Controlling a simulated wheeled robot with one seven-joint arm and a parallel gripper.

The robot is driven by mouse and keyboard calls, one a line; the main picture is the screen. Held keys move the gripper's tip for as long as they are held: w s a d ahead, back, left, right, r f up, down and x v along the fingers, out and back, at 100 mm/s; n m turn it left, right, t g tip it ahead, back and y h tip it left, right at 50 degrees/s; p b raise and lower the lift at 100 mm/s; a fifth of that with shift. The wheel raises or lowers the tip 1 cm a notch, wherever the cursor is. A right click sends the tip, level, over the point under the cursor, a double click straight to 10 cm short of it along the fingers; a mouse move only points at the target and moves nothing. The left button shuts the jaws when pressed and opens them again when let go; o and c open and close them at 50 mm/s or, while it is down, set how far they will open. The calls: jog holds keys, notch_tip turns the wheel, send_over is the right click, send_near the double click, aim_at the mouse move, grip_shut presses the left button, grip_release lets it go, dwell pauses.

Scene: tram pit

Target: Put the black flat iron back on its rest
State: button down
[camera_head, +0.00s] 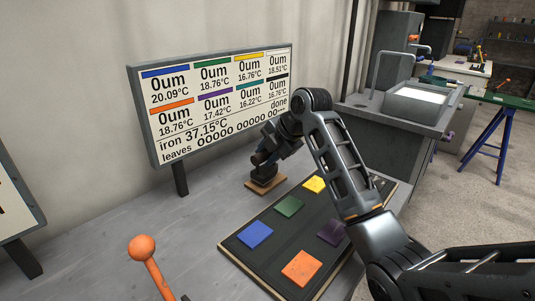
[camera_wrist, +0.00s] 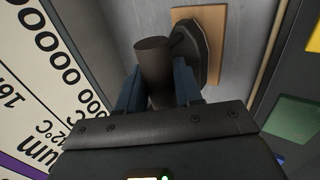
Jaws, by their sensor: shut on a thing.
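The black flat iron shows in the wrist view, with its thick round handle (camera_wrist: 154,62) between my fingers and its dark plate (camera_wrist: 192,58) beyond. My gripper (camera_wrist: 158,90) is shut on the handle. The rest, a small wooden board (camera_wrist: 216,20), lies under the plate with bare wood showing around it. In the head view the dark iron (camera_head: 259,174) is low over the wooden rest (camera_head: 268,187), below my gripper (camera_head: 265,156). I cannot tell whether the plate touches the wood. My gripper and arm partly hide the iron.
A display board (camera_head: 215,95) on posts stands close behind and left of the rest. A dark tray (camera_head: 270,232) with several coloured squares lies right in front of it. An orange ball-topped lever (camera_head: 142,248) rises at the front left. The grey bench (camera_head: 185,230) between is clear.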

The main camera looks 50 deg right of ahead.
jog(key=shift+f, duration=0.1)
jog(key=shift+f+b, duration=0.35)
jog(key=shift+f, duration=0.05)
jog(key=c, duration=1.1)
grip_release()
jog(key=o, duration=0.4)
jog(key=shift+f, duration=0.1)
jog(key=shift+o, duration=0.2)
notch_tip(320, 180, up, 10)
jog(key=p, duration=0.7)
jog(key=shift+p, duration=0.4)
